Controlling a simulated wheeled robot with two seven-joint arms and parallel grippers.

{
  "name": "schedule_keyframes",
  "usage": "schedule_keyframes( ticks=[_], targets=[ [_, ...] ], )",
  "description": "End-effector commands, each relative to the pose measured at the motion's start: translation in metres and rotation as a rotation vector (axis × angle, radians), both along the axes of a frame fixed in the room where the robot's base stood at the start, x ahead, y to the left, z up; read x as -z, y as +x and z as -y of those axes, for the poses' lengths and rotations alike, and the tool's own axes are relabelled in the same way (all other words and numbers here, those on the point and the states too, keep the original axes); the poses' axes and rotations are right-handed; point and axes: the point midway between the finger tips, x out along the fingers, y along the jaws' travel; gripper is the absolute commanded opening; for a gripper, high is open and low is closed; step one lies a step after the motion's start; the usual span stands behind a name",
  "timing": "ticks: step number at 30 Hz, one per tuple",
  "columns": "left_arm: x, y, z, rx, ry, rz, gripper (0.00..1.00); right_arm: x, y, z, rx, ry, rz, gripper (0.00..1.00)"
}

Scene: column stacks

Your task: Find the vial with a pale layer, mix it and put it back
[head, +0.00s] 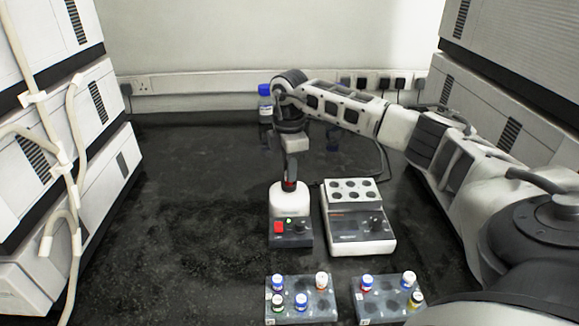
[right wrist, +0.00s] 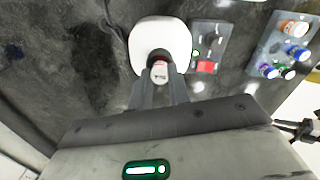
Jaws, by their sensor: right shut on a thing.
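My right gripper (head: 290,180) is shut on a vial (right wrist: 160,72) with a pale label and a reddish band. It holds the vial over the white top of the mixer (head: 290,200), which has a red switch and a small green light. The mixer's white top (right wrist: 145,42) also shows in the right wrist view; I cannot tell whether the vial touches it. The fingers hide much of the vial, so its layers cannot be made out. The left rack (head: 318,304) and right rack (head: 384,300) hold several capped vials and some empty holes.
A block heater (head: 360,237) with empty wells stands right of the mixer. A blue-capped bottle (head: 265,103) stands at the back. Stacked instruments (head: 60,190) with hoses line the left, and more stacks (head: 500,110) the right. The dark bench left of the mixer is clear.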

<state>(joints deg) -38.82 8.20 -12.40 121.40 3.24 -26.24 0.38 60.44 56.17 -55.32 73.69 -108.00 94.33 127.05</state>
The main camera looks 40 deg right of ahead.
Motion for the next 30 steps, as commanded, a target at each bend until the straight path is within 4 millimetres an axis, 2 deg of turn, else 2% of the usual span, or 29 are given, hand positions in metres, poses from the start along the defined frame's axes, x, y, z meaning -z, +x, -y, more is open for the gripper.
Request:
schedule_keyframes(
  ticks=[22,30],
  targets=[
    [-0.050,0.000,0.000,0.000,0.000,0.000,0.36,-0.057,0.000,0.000,0.000,0.000,0.001,0.02],
    [-0.053,0.000,0.000,0.000,0.000,0.000,0.36,-0.060,0.000,0.000,0.000,0.000,0.000,0.02]
  ],
)
